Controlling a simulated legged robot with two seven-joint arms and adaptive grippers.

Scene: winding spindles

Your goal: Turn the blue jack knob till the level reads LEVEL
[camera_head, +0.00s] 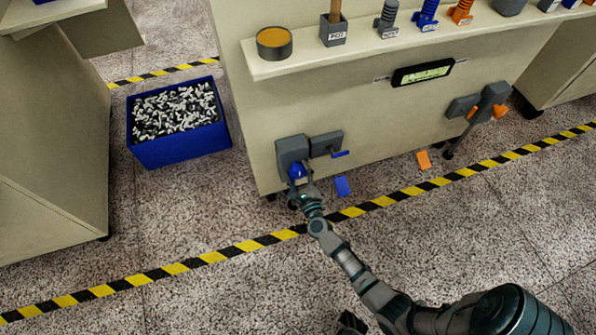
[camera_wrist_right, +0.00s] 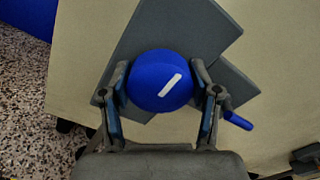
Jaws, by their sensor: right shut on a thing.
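The blue jack knob (camera_head: 297,171) is on a dark grey block (camera_head: 291,149) low on the front of the beige cabinet. In the right wrist view the knob (camera_wrist_right: 160,80) is round with a white slanted mark on its face. My right gripper (camera_head: 300,184) is shut on it, with one finger on each side, as the right wrist view also shows (camera_wrist_right: 161,90). The level (camera_head: 422,72) is a black-framed display with a greenish face, higher on the cabinet; its reading is too small to tell.
A blue lever (camera_head: 340,154) and blue tag (camera_head: 343,186) are beside the knob. An orange knob (camera_head: 500,110) and orange tag (camera_head: 423,159) are to the right. A blue bin (camera_head: 178,150) of small pieces stands left. A shelf (camera_head: 345,53) holds several parts above.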

